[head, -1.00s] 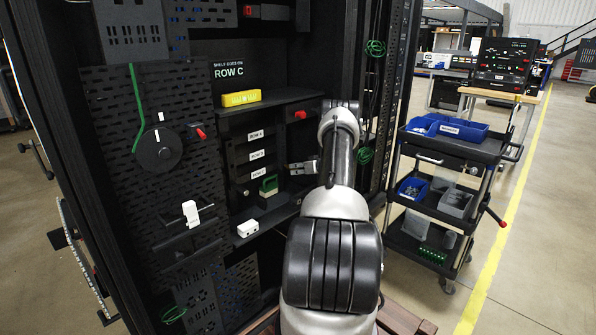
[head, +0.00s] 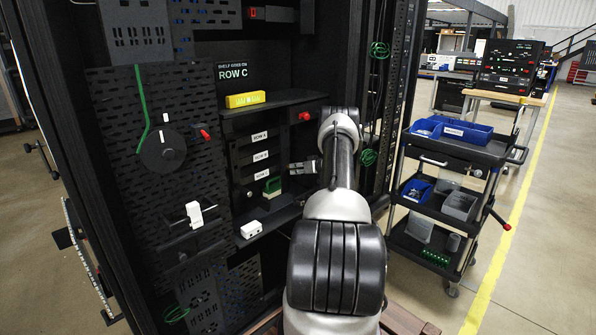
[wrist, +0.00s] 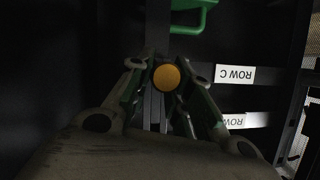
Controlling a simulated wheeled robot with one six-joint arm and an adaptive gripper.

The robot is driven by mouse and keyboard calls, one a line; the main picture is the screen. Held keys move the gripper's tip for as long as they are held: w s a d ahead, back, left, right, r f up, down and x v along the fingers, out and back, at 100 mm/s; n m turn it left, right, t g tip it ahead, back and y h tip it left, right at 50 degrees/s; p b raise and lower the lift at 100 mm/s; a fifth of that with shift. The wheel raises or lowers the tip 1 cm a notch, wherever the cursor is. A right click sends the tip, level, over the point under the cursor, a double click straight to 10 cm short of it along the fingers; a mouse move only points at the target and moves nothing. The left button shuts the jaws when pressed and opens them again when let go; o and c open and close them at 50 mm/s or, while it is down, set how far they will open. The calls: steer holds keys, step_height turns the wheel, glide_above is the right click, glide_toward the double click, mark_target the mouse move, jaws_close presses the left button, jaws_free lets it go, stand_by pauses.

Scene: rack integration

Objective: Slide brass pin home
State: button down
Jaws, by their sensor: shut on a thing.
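The brass pin shows as a round yellow-gold end (wrist: 166,77) in the wrist view, between my fingertips. My gripper (wrist: 163,82) is shut on it. In the head view my gripper (head: 303,167) is inside the rack's middle bay, right of the row-labelled panels (head: 260,156). The pin cannot be made out in the head view. Its far end and any hole it fits are hidden or too dark to see.
A green handle (head: 272,186) sits below the labels; a green handle also shows in the wrist view (wrist: 192,15). A yellow block (head: 245,99) lies on the shelf above. A white box (head: 251,229) is below left. The rack post (head: 400,100) stands to the right.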

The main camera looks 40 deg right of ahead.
steer(key=shift+w, duration=0.15)
steer(key=c, duration=1.2)
jaws_free()
steer(key=v, duration=1.2)
steer(key=shift+d, duration=0.1)
